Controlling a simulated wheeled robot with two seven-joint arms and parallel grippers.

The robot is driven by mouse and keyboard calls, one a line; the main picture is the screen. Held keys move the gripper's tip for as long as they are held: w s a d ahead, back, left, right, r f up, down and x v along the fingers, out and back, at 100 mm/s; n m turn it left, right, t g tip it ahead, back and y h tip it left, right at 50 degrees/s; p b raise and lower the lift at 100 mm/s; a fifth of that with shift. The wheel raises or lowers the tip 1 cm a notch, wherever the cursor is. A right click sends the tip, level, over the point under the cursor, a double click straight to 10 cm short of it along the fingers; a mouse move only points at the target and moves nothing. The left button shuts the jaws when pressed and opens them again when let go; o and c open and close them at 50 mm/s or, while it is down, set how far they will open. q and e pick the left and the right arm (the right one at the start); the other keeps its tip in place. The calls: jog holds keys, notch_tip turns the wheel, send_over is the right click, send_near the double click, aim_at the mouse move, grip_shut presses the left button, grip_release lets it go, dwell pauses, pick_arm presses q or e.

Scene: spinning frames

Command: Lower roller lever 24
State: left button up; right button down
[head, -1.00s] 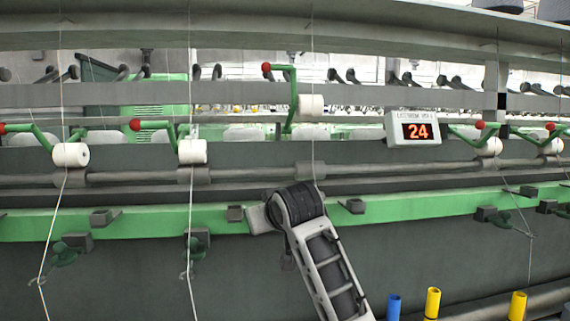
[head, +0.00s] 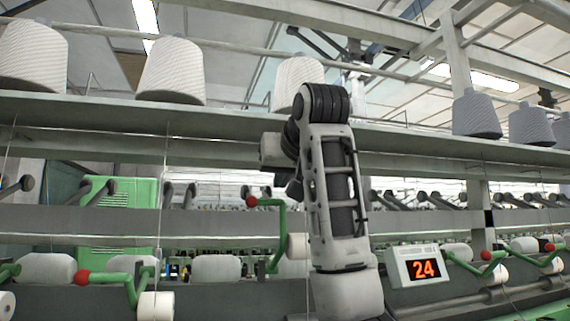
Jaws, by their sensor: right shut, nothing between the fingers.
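The green roller lever (head: 281,215) beside the display reading 24 (head: 424,269) has a red knob (head: 252,201) at its left end. It stands raised, with its knob higher than those of the neighbouring levers. Its white roller (head: 298,246) is partly covered by my right arm. My right gripper (head: 294,187) is small and dark, just above and right of the knob, partly hidden behind my arm. It is shut and empty; I cannot tell whether it touches the lever. My left gripper is not in view.
A neighbouring lever (head: 118,279) sits lower at the left, and another (head: 470,263) at the right. A long grey rail (head: 90,220) runs behind the levers. A shelf (head: 100,112) above carries several large yarn cones (head: 172,72).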

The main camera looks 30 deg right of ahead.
jog(key=p+x, duration=0.1)
jog(key=x, duration=0.3)
jog(key=shift+w+f, duration=0.1)
jog(key=shift+w, duration=0.15)
